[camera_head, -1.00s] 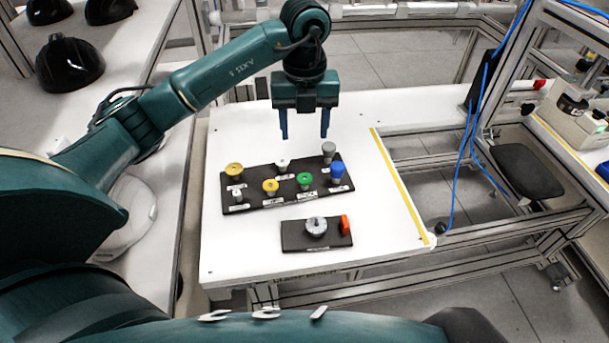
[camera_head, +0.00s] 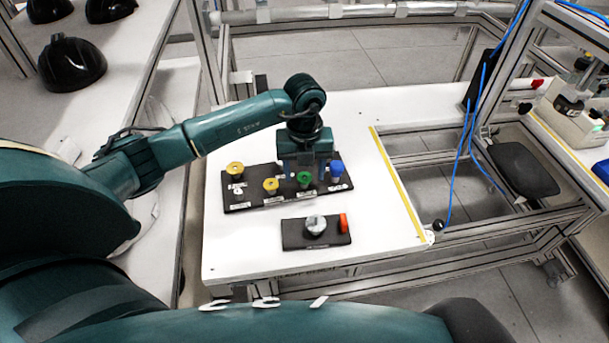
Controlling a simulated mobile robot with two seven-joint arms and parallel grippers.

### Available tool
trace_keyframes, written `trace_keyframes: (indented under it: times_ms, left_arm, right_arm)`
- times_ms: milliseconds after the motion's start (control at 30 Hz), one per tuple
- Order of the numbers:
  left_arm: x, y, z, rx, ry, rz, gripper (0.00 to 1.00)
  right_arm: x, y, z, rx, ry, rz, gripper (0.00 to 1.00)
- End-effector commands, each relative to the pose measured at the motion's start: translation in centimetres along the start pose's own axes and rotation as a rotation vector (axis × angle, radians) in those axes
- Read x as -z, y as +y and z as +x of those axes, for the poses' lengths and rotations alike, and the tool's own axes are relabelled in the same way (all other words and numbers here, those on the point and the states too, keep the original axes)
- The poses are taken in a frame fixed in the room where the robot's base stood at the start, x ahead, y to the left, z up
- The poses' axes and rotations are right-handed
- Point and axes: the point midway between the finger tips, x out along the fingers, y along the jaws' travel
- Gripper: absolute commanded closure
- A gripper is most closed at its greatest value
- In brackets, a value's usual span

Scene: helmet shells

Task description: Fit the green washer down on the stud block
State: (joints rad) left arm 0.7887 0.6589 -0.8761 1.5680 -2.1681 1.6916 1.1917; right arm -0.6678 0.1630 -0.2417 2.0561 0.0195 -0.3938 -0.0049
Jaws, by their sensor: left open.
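The green washer (camera_head: 304,178) is on a post in the front row of a long black board, between a yellow piece and a blue piece. My left gripper (camera_head: 305,173) is open, pointing down, with its fingers to either side of the washer in the picture. Whether they are level with it or still above or behind it I cannot tell. A smaller black block (camera_head: 291,237) in front bears a round grey-white part (camera_head: 316,224) and a red part (camera_head: 343,223); I cannot tell for sure that it is the stud block. My right gripper is not in view.
The black board (camera_head: 240,206) also bears yellow pieces (camera_head: 235,169) (camera_head: 270,185) and a blue piece (camera_head: 337,170) close to my gripper's right finger. My gripper hides the board's back row. The white table (camera_head: 250,255) is clear around both blocks.

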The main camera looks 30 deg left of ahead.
Motion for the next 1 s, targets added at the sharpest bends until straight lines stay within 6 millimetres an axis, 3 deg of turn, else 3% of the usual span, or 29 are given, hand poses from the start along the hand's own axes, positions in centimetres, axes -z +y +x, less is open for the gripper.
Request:
trace_keyframes:
  times_ms: [867,1000]
  left_arm:
    - [0.00,0.01,0.47,-0.001,0.001,-0.001,0.44]
    - [0.00,0.01,0.46,0.000,0.001,-0.001,0.53]
  right_arm:
    - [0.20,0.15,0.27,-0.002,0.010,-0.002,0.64]
    - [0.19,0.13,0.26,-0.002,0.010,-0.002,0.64]
